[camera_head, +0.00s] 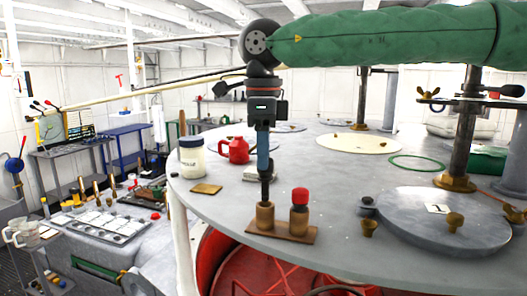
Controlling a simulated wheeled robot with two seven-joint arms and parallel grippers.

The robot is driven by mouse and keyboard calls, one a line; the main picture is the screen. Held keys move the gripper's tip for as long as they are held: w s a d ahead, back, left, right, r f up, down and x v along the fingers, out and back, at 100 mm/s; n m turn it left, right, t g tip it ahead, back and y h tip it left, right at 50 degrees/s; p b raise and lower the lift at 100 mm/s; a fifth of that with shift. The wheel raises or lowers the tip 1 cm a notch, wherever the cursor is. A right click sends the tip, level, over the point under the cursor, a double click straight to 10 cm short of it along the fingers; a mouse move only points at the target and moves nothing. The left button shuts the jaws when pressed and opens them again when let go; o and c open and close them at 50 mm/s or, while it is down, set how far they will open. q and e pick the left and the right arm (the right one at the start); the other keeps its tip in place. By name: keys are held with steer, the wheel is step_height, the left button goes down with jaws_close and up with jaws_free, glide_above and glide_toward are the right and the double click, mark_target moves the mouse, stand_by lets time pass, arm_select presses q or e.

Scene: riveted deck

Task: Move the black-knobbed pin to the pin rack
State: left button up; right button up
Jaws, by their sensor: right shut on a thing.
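My right gripper (266,188) hangs straight down from the green-sleeved arm above. It is shut on the black-knobbed pin, whose knob is mostly hidden by the dark fingers. Directly below the fingertips is a brown wooden post (265,217), in line with them. This post stands at the left of the pin rack (285,236), a flat brown base near the table's front edge. A second brown post with a red knob (300,195) stands upright at its right. I cannot tell how deep the held pin sits. My left gripper is out of view.
A white jar (192,157), a red jug (236,150) and a small brass-coloured plate (206,189) are left of the arm. A round metal lid (435,226) with brass wing nuts is at the right, with a small dark-topped fitting (367,205) beside it.

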mark_target(263, 177)
steer(key=shift+f+b, duration=0.95)
steer(key=shift+f, duration=0.15)
stand_by(0.8)
steer(key=shift+s+d+f+b, duration=0.1)
steer(key=shift+d+f+b, duration=0.05)
steer(key=shift+f+b, duration=1)
steer(key=shift+w+a+f, duration=0.15)
steer(key=shift+w+a, duration=0.05)
steer(key=shift+s+d, duration=0.1)
steer(key=shift+f+b, duration=0.35)
steer(key=shift+b, duration=0.1)
steer(key=o, duration=1.1)
steer(key=shift+r, duration=0.1)
